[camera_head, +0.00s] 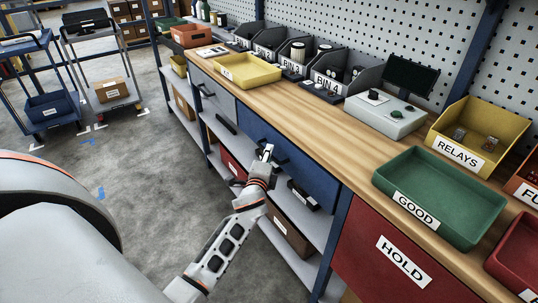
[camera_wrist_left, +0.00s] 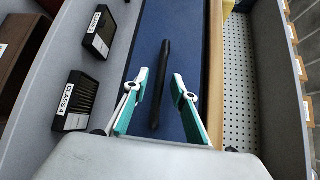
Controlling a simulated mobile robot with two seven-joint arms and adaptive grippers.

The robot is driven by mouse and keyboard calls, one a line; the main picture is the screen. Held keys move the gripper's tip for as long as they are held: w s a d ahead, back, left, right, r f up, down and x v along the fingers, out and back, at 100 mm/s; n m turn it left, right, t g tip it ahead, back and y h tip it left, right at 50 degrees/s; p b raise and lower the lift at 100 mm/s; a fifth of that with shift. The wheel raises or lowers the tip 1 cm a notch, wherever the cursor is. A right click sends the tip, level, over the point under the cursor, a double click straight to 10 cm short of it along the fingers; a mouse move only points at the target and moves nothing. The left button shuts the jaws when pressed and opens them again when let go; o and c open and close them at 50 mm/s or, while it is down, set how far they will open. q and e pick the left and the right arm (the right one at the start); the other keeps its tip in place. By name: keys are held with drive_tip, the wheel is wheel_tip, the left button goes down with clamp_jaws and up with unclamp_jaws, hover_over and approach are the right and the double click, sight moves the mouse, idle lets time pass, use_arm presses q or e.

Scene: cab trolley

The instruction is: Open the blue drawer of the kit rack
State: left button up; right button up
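The blue drawer (camera_head: 312,178) sits under the wooden worktop in the head view, and its front looks flush with the bench, so it appears closed. Its blue front (camera_wrist_left: 200,30) fills the middle of the left wrist view. A dark bar handle (camera_wrist_left: 163,70) stands on that front. My left gripper (camera_head: 267,152) is at the drawer front by the handle. In the left wrist view my left gripper (camera_wrist_left: 160,82) is open, one teal-padded finger on each side of the handle, with gaps showing. How deep the fingers reach around it is unclear. My right gripper is not in view.
A grey drawer (camera_head: 212,97) is left of the blue one, and a red HOLD drawer (camera_head: 385,258) is right. Shelves (camera_head: 287,222) below carry boxes and small bins. Trays and bins stand on the worktop (camera_head: 300,108). The floor (camera_head: 130,180) in front is clear.

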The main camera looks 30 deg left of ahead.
use_arm(q)
drive_tip(key=shift+w+a+f, duration=0.1)
drive_tip(key=shift+w+a, duration=0.2)
drive_tip(key=shift+w, duration=0.4)
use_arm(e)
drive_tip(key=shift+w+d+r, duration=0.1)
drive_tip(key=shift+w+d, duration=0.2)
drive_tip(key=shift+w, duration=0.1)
use_arm(q)
clamp_jaws()
